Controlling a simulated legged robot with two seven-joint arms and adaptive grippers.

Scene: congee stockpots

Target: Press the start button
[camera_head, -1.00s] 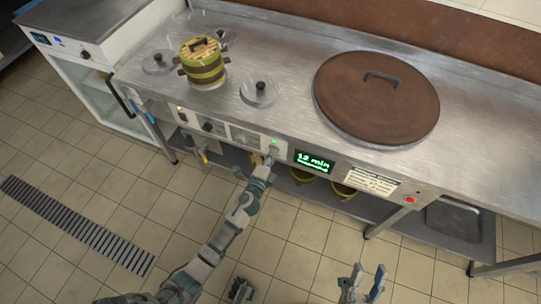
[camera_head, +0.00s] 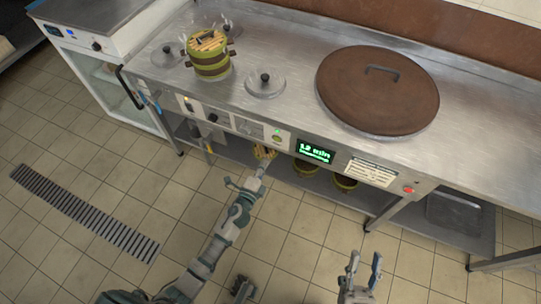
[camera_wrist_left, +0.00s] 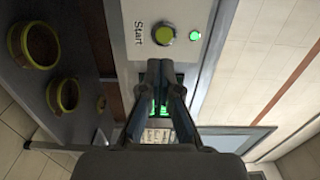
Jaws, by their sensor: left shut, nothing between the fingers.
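The start button (camera_head: 276,139) is on the front panel of the steel counter, left of the green-lit display (camera_head: 315,151). In the left wrist view the button (camera_wrist_left: 164,34) is a yellow-green disc in a grey ring, beside the printed word "Start". A green lamp (camera_wrist_left: 195,35) glows beside it. My left gripper (camera_head: 265,152) is shut and empty, just below and left of the button. Its fingertips (camera_wrist_left: 162,68) appear apart from the button and partly cover the display. My right gripper (camera_head: 364,263) is open and empty, low in front of the counter.
A large brown lid (camera_head: 360,105) and a striped yellow-green pot (camera_head: 209,62) are on the counter (camera_head: 290,95). A red button (camera_head: 408,189) is at the panel's right. Several pots stand on the shelf below. The floor in front is mostly clear.

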